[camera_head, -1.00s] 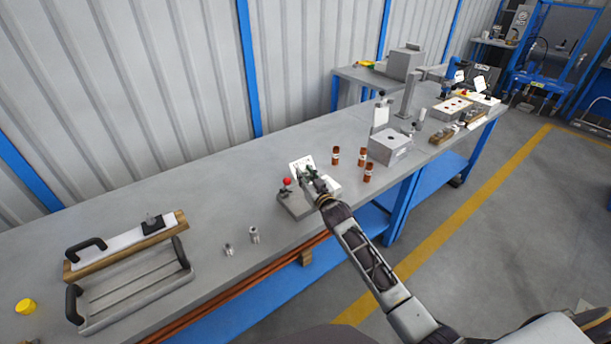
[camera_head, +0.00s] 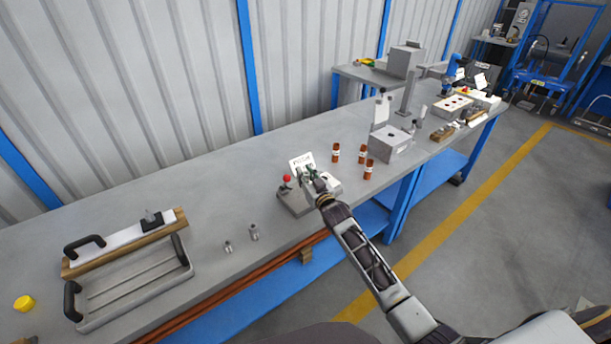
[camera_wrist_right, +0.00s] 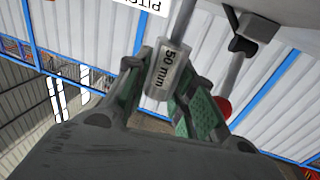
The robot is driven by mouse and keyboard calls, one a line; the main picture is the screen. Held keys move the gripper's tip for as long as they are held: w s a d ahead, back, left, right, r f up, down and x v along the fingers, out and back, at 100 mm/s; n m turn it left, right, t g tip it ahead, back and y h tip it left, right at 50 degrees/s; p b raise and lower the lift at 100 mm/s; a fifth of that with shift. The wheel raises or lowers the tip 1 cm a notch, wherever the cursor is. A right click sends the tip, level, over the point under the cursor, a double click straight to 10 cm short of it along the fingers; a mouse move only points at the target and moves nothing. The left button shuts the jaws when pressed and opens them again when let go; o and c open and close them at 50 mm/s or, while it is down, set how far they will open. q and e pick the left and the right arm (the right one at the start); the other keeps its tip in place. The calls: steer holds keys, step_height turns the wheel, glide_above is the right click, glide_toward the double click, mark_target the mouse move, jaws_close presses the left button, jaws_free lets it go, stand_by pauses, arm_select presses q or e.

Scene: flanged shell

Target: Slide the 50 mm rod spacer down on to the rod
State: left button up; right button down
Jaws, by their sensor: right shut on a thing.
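My right gripper (camera_head: 311,174) is at the small grey fixture (camera_head: 296,204) near the bench's front edge. In the right wrist view the gripper (camera_wrist_right: 168,85) is shut on a clear-grey spacer marked "50 mm" (camera_wrist_right: 172,68), held between its green-padded fingers. A grey rod (camera_wrist_right: 186,18) meets the spacer's upper end in that view. I cannot tell how far the rod runs inside the spacer. In the head view my arm and gripper hide the spacer and rod. My left gripper is not in view.
A red-knobbed lever (camera_head: 287,179) and a white sign (camera_head: 302,161) stand by the gripper. Several brown bottles (camera_head: 336,153) and a grey block (camera_head: 389,146) are to the right. Two small metal cylinders (camera_head: 254,232) and a handled tray (camera_head: 135,283) are to the left. The bench between is clear.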

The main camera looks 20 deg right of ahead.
steer(key=shift+f+b, duration=0.9)
steer(key=shift+f, duration=0.5)
stand_by(0.5)
steer(key=c, duration=1.1)
jaws_free()
steer(key=shift+f, duration=0.1)
steer(key=shift+s+f, duration=0.15)
steer(key=shift+s+f, duration=0.1)
steer(key=shift+s, duration=0.55)
steer(key=shift+s+d+r, duration=0.15)
steer(key=shift+s+d, duration=0.05)
steer(key=shift+s, duration=0.85)
steer(key=shift+s+d+r, duration=0.1)
steer(key=shift+s+d, duration=0.1)
steer(key=shift+s, duration=0.8)
steer(key=shift+s+d+r, duration=0.1)
steer(key=shift+s+d, duration=0.05)
steer(key=shift+s, duration=0.9)
steer(key=shift+s+d, duration=0.2)
steer(key=shift+s, duration=0.8)
steer(key=shift+s+d+r, duration=0.1)
steer(key=shift+s+d, duration=0.05)
steer(key=shift+s, duration=0.9)
steer(key=shift+f, duration=0.1)
